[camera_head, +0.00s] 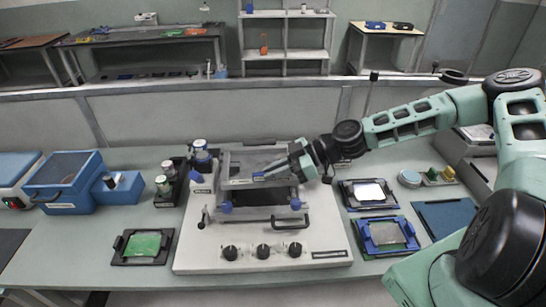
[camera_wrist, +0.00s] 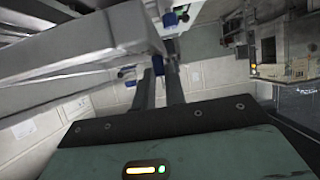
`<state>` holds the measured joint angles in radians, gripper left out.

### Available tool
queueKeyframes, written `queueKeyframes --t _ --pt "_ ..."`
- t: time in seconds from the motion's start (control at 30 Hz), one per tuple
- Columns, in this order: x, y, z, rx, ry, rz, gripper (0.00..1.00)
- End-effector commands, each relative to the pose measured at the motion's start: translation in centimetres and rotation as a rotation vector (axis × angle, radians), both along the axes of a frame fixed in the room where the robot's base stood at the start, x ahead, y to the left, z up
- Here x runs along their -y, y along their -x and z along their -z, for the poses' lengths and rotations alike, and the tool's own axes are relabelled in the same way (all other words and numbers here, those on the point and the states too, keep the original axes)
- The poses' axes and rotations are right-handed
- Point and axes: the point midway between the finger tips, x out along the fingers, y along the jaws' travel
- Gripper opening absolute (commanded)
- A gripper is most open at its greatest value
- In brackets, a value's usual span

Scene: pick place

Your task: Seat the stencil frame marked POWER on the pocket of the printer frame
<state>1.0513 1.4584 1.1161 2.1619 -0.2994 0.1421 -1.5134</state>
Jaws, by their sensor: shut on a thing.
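The printer (camera_head: 190,250) is a pale bench unit in the middle of the head view, with a grey printer frame (camera_head: 262,212) and blue clamps on top. My gripper (camera_head: 278,171) reaches in from the right over the printer frame. It is shut on a grey metal frame (camera_head: 240,160), which seems to be the stencil frame. In the wrist view the dark fingers (camera_wrist: 166,70) meet the big grey frame (camera_wrist: 70,55) at upper left. The POWER mark cannot be read. The arm hides part of the pocket, and I cannot tell whether the held frame touches it.
A dark frame with a white sheet (camera_head: 367,192) and a blue frame (camera_head: 387,233) lie right of the printer. A green board in a dark holder (camera_head: 143,244) lies at front left. Jars (camera_head: 164,186) and a blue box (camera_head: 68,180) stand left. The front bench strip is clear.

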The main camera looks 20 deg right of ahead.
Motion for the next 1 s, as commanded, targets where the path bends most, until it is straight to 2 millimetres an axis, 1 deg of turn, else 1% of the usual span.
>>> queueKeyframes --t 0.27,0.47,0.77,0.8,1.0 --pt "0.0 0.0 0.9 0.0 -0.001 0.0 0.0" --pt "0.0 0.0 2.6 0.0 -0.001 0.0 0.0" --pt "0.0 0.0 5.5 0.0 -0.001 0.0 0.0" --pt "0.0 0.0 6.0 0.001 -0.001 0.0 0.0" --pt "0.0 0.0 7.0 0.0 -0.001 0.0 0.0"
